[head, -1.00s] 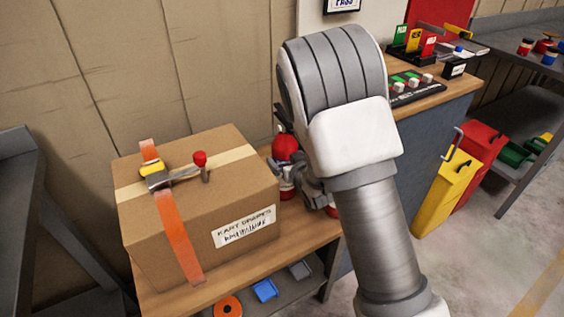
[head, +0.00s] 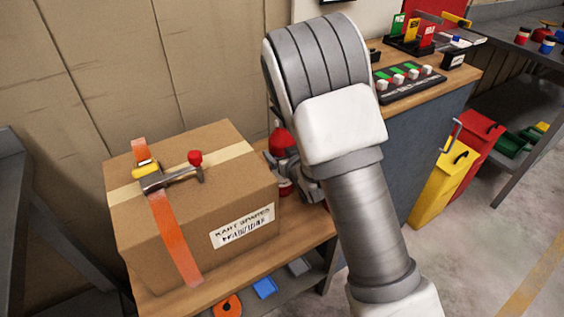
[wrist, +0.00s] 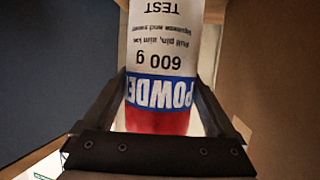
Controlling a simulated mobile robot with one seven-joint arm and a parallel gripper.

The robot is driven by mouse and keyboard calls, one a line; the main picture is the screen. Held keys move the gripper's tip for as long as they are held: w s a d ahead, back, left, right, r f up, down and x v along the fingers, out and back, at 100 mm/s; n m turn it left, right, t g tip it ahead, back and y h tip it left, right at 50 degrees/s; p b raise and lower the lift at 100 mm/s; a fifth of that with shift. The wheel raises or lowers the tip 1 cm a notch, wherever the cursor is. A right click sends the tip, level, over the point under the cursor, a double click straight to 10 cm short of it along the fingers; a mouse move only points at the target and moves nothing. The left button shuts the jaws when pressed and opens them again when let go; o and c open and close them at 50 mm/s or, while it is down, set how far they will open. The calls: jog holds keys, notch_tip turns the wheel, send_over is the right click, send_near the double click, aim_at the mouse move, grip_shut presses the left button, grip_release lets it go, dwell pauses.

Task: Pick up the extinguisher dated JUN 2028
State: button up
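A red extinguisher (head: 281,141) stands on the wooden bench between the cardboard box and my arm, partly hidden by my gripper (head: 288,171). In the wrist view an extinguisher (wrist: 160,60) stands between the two fingers of my gripper (wrist: 159,88). Its white label appears upside down and reads "TEST", "600 g" and part of "POWDER" on a blue band, with red beyond. No date is readable. The fingers flank it, with a narrow gap showing near their bases; contact at the tips is unclear. More red shows behind my gripper in the head view.
A strapped cardboard box (head: 190,215) stands close on the left of the extinguisher. A blue-sided cabinet (head: 425,145) is close on the right, with a button panel (head: 408,82) on top.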

grip_shut()
jog(key=shift+w+r, duration=0.1)
jog(key=shift+r, duration=0.15)
